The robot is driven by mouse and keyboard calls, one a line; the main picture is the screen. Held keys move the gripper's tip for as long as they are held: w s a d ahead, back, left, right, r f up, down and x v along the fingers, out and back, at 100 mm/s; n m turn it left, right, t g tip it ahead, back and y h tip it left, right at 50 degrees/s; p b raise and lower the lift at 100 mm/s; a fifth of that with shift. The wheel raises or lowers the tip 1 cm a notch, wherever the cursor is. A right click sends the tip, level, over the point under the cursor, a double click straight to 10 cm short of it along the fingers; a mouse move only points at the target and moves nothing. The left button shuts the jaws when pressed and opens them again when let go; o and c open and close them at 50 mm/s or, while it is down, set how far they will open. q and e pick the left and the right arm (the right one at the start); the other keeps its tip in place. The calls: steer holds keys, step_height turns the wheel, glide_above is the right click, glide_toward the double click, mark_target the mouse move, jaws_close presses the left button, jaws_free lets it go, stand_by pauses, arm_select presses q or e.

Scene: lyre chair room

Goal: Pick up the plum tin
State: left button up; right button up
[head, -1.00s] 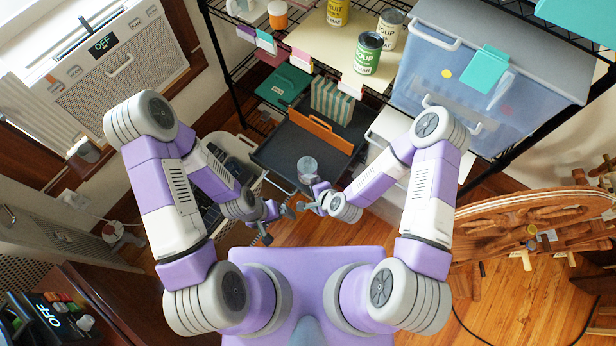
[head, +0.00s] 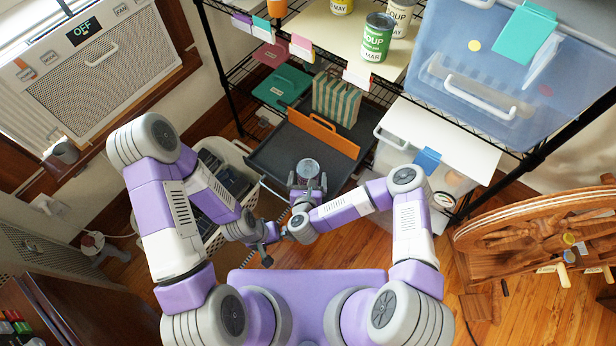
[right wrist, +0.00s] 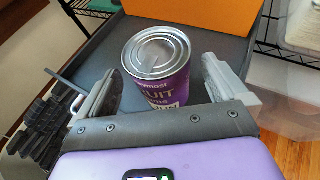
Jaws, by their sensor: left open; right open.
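The plum tin (right wrist: 157,68) is a purple can with a silver lid and white lettering, upright on a dark grey tray in the right wrist view. Its lid also shows in the head view (head: 308,167). My right gripper (right wrist: 163,85) is open, with one finger on each side of the tin and a gap visible at both sides. In the head view my right gripper (head: 309,184) is at the tray's front end. The tin's lower part is hidden behind the gripper's palm. My left gripper (head: 266,253) is open and empty, lower and to the left.
The dark tray (head: 275,157) has an orange divider (head: 322,133) across it, with a striped bag (head: 337,99) behind. A white basket (head: 222,150) stands left of the tray. Shelves above hold a green soup can (head: 377,38) and a clear blue bin (head: 470,85).

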steer(key=x, duration=0.2)
steer(key=b+x, duration=0.1)
steer(key=x, duration=0.1)
steer(key=shift+s+f, duration=0.2)
steer(key=shift+f, duration=0.05)
steer(key=shift+w, duration=0.25)
steer(key=shift+c, duration=0.5)
steer(key=c, duration=1.2)
